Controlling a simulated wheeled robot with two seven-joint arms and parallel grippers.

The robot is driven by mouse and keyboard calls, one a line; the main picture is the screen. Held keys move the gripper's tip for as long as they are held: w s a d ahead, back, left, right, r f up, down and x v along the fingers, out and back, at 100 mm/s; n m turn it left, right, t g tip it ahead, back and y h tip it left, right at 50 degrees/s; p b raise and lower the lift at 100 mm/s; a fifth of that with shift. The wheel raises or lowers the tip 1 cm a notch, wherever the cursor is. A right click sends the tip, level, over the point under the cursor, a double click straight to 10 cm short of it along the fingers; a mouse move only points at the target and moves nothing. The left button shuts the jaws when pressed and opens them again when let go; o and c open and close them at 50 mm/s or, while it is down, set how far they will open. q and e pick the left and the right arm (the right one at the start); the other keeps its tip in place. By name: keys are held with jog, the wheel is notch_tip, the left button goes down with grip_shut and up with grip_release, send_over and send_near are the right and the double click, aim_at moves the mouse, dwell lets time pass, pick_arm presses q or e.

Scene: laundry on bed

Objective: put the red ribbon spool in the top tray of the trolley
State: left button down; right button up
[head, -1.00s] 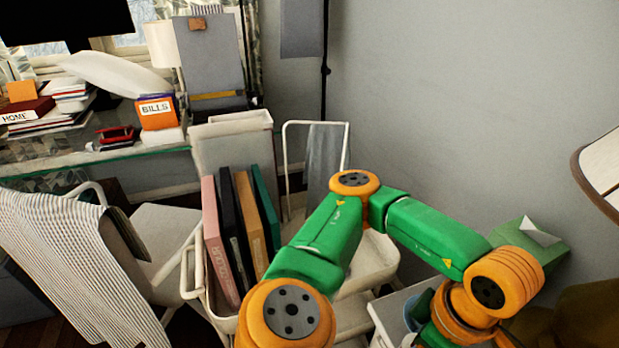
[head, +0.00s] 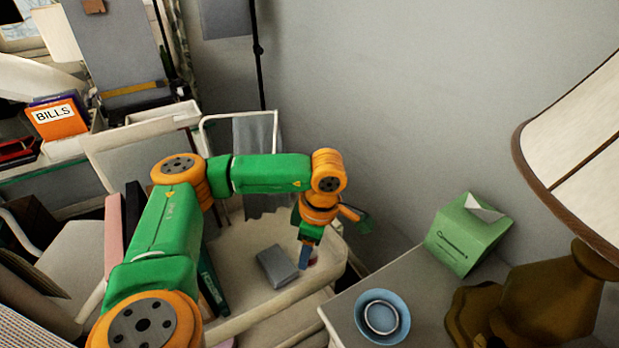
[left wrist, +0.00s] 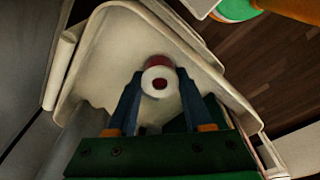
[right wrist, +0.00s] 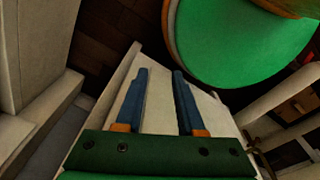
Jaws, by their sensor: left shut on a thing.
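The red ribbon spool (left wrist: 159,80), with a white end and a red centre, is between the fingertips of my left gripper (left wrist: 155,85) in the left wrist view. My left gripper is shut on it. In the head view my left gripper (head: 307,258) points down at the right part of the trolley's cream top tray (head: 237,285), inside its rim. Only a sliver of the spool (head: 314,262) shows there. I cannot tell whether it touches the tray floor. My right gripper (right wrist: 160,75) is open and empty in the right wrist view, away from the spool.
A grey box (head: 277,266) lies in the tray just left of my left gripper. Upright binders (head: 113,225) stand at the tray's left. A side table with a blue bowl (head: 382,317), a green tissue box (head: 467,236) and a lamp (head: 575,140) is to the right.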

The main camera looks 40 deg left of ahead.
aim_at(314, 248)
pick_arm(q)
jog(key=w+f, duration=0.1)
jog(key=f, duration=0.1)
jog(key=w+a+f, duration=0.2)
jog(key=w+f, duration=0.1)
jog(key=shift+f+b, duration=0.3)
jog(key=shift+b, duration=0.05)
notch_tip(314, 248, down, 3)
jog(key=shift+w+r, duration=0.1)
jog(key=shift+w, duration=0.05)
jog(key=shift+f, duration=0.25)
jog(key=shift+f, duration=0.1)
jog(key=shift+c, duration=1.5)
grip_release()
